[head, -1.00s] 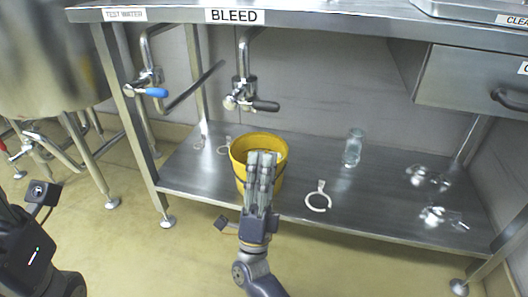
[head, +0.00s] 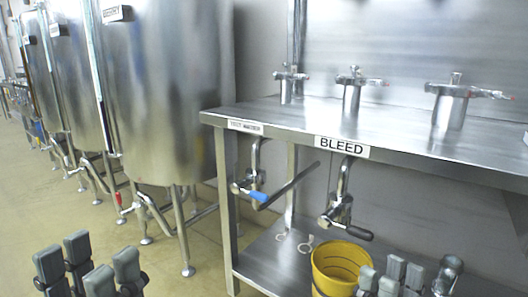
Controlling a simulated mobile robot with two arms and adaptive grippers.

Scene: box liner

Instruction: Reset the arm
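My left gripper (head: 88,262) is at the lower left of the head view, fingers pointing up. Its finger pairs stand apart with nothing visible between them, so it looks open. My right gripper (head: 392,275) is at the bottom right, in front of the yellow bucket (head: 338,262). Its fingertips are close together and the frame cuts off the rest, so I cannot tell whether it is open or shut. I see nothing held in it. Both arms behind the grippers are out of view.
A steel table (head: 300,125) with BLEED and test-water labels carries several steel fittings on top. Taps (head: 338,212) hang below its front edge. A glass jar (head: 448,272) and the bucket stand on the lower shelf (head: 262,262). Large tanks (head: 165,90) stand at left. Floor between is clear.

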